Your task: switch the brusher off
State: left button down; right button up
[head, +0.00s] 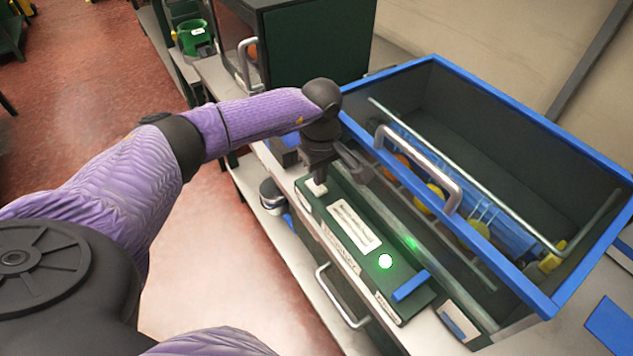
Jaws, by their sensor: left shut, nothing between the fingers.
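The brusher (545,292) is a dark green machine with a blue-rimmed open trough and a metal handle. Its sloping green control panel (365,287) runs along the near side. On the panel are a lit green round lamp or button (385,261), a white label plate (353,227) and a blue bar (411,286). A small whitish part (317,188) shows at the panel's far end, just under my gripper. My left gripper (322,172) is shut and empty over that far end. I cannot tell whether it touches the panel. My right gripper is out of view.
Several orange and yellow fruits (428,198) lie inside the trough. A dark green cabinet (315,45) stands behind my left arm. A metal drawer handle (340,297) sticks out below the panel.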

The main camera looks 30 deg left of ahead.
aim_at(320, 189)
pick_arm(q)
jog(key=shift+f+b, duration=0.95)
jog(key=shift+f, duration=0.25)
dwell(0.5)
notch_tip(320, 189, up, 7)
jog(key=p, duration=0.5)
jog(key=shift+r, duration=0.1)
